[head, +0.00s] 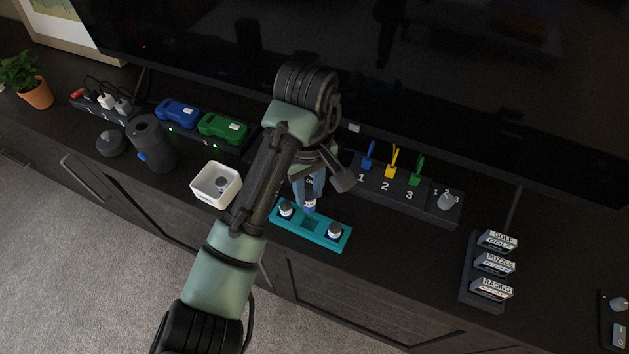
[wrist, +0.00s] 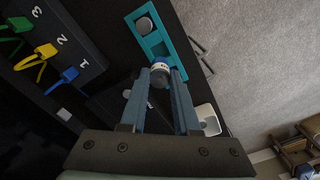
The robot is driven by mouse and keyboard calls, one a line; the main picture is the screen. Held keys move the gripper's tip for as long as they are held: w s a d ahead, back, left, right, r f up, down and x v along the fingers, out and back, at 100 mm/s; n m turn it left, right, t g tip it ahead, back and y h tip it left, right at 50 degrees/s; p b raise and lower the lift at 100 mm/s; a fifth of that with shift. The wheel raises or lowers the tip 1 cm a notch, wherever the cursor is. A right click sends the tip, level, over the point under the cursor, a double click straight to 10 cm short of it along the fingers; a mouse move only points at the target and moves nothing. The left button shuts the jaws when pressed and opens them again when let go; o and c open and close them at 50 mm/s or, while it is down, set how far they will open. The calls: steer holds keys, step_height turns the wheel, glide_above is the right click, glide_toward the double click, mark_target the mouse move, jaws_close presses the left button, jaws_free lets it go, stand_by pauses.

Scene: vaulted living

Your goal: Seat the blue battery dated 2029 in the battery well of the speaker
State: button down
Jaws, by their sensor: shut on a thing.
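My gripper (head: 310,188) is shut on a small battery (head: 309,204) with a dark end and a white and blue band; its date is not readable. In the wrist view the battery (wrist: 160,72) sits between the fingertips, over or just at the teal tray (wrist: 151,46). In the head view the tray (head: 313,238) also holds a battery (head: 286,207) at its left and another battery (head: 334,231) at its right. A dark cylinder (head: 153,138) with a blue part, likely the speaker, stands at the left. Its well is not clearly visible.
A white bin (head: 203,191) with a small grey-topped item lies between cylinder and tray. A dark round piece (head: 110,143) is left of the cylinder. Blue (head: 177,113) and green (head: 222,127) devices stand behind.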

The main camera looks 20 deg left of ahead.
steer(key=shift+r+p, duration=0.3)
steer(key=shift+r, duration=0.55)
steer(key=shift+d+r+p, duration=0.15)
steer(key=shift+p, duration=0.15)
steer(key=s+d+m+p, duration=0.7)
steer(key=d+m+p, duration=0.3)
steer(key=d, duration=0.3)
steer(key=shift+s+d+r+p, duration=0.25)
steer(key=shift+s+d+p, duration=0.05)
steer(key=shift+s+p, duration=0.15)
steer(key=shift+a, duration=0.1)
